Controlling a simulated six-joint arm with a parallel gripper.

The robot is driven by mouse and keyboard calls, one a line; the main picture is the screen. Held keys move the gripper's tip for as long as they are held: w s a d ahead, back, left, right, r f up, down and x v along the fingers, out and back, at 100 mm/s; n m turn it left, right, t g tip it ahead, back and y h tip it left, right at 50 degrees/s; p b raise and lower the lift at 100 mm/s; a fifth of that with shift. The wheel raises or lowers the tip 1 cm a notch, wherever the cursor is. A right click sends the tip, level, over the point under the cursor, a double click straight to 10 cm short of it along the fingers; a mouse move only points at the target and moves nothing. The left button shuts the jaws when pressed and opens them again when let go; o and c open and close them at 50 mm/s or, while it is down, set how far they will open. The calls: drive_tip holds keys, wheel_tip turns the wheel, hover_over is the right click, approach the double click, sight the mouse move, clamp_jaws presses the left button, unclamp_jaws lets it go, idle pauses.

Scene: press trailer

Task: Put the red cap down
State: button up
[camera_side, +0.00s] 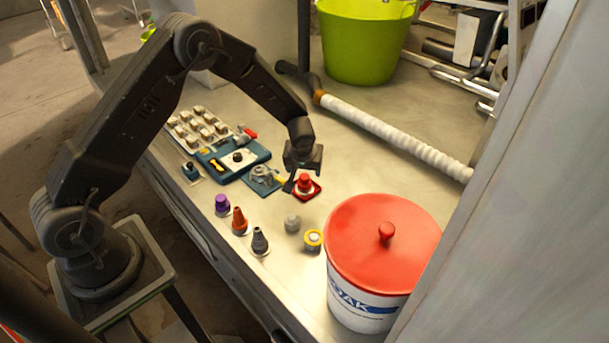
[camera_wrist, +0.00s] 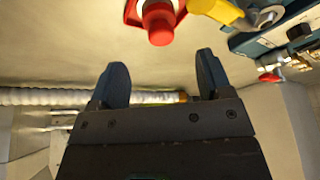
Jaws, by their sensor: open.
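The small red cap (camera_side: 305,181) stands upright on a red square base on the bench, in the side view. It also shows at the top of the wrist view (camera_wrist: 159,22), beyond my fingertips. My gripper (camera_side: 303,168) is close to the cap, just behind and above it in the side view. In the wrist view my gripper (camera_wrist: 160,75) has its two fingers spread, with nothing between them. Whether a finger touches the cap cannot be told.
A white bucket (camera_side: 360,310) with a red lid stands at front right. Purple (camera_side: 222,204), orange (camera_side: 239,221) and grey (camera_side: 260,241) cones stand at the front edge. A blue tool tray (camera_side: 233,158) lies left. A white ribbed hose (camera_side: 395,137) crosses behind, near a green bucket (camera_side: 364,45).

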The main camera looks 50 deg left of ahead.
drive_tip(key=s+d+r+m, duration=0.1)
drive_tip(key=s+r, duration=0.1)
drive_tip(key=r, duration=0.5)
drive_tip(key=s+d+r, duration=0.1)
drive_tip(key=s+r, duration=0.2)
drive_tip(key=r, duration=0.5)
drive_tip(key=s+d+r+m+t+h, duration=0.1)
drive_tip(key=s+d+r+m, duration=0.2)
drive_tip(key=s+r, duration=1.05)
drive_tip(key=s+d+r+m+t+h, duration=0.1)
drive_tip(key=s+d+m+h, duration=0.1)
drive_tip(key=s, duration=1)
drive_tip(key=shift+s+d+r+m, duration=0.15)
drive_tip(key=shift+d+m, duration=0.35)
drive_tip(key=shift+m, duration=0.2)
